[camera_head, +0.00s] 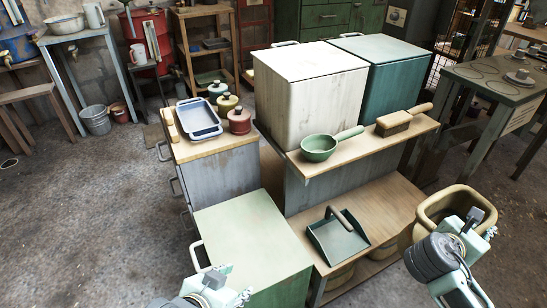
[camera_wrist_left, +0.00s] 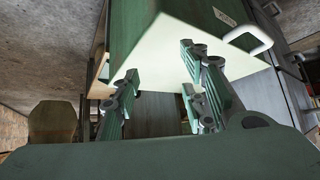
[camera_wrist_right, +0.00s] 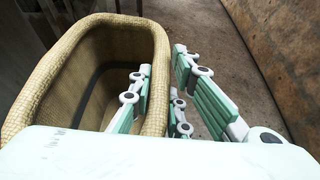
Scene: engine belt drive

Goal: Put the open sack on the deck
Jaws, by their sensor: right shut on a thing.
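The open sack (camera_head: 430,209) is a tan woven bag with a thick rolled rim, at the right of the head view. My right gripper (camera_head: 466,228) is shut on its rim. In the right wrist view the sack (camera_wrist_right: 85,50) stands mouth up and looks empty; one finger is inside the wall and one outside. The low wooden deck (camera_head: 385,205) lies left of the sack, with a green dustpan (camera_head: 338,238) on it. Whether the sack touches the deck's edge is unclear. My left gripper (camera_wrist_left: 163,95) is open and empty, near the pale green cabinet (camera_head: 245,240).
A raised shelf (camera_head: 350,155) above the deck bears a green pan (camera_head: 320,148) and a brush (camera_head: 395,123). White (camera_head: 310,90) and teal (camera_head: 385,70) bins stand behind. Bare deck lies right of the dustpan. Tan objects (camera_head: 340,278) show under the deck.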

